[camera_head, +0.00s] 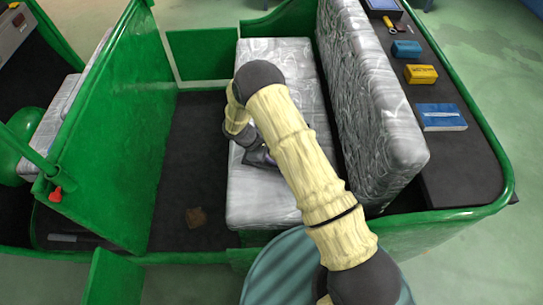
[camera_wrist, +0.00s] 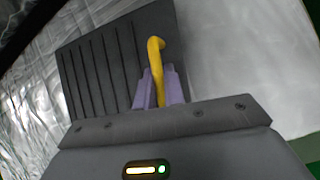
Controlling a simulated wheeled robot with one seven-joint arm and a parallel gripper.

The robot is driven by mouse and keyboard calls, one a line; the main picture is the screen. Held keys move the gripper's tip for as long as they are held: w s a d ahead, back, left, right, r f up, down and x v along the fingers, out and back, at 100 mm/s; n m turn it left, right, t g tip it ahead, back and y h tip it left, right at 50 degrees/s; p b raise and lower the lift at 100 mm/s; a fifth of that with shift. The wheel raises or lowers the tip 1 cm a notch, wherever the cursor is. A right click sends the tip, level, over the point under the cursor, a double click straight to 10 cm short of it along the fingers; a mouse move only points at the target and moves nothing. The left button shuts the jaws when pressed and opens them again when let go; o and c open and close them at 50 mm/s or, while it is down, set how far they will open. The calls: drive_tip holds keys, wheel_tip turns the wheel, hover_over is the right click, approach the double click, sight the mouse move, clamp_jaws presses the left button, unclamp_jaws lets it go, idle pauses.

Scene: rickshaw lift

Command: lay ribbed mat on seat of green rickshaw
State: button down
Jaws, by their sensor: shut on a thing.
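The green rickshaw (camera_head: 110,150) fills the head view. Its seat (camera_head: 262,200) has a silvery, wrinkled cover and stands left of the matching backrest (camera_head: 365,90). My gripper (camera_wrist: 160,92) is shut on a yellow handle at the dark grey ribbed mat (camera_wrist: 95,75). The mat spreads beyond the fingers, its grooves showing on the left, with silvery cover around it in the wrist view. In the head view my arm reaches over the seat and hides most of the mat and gripper. I cannot tell whether the mat touches the seat.
A dark shelf (camera_head: 460,175) behind the backrest holds a blue box (camera_head: 440,117), a yellow box (camera_head: 420,74) and a teal object (camera_head: 406,49). The seat's near end is bare.

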drive_tip(key=shift+d+f, duration=0.15)
drive_tip(key=shift+f, duration=0.3)
unclamp_jaws()
idle(0.4)
drive_tip(key=p+v, duration=0.3)
drive_tip(key=v, duration=0.6)
drive_tip(key=shift+r, duration=0.15)
idle(5.6)
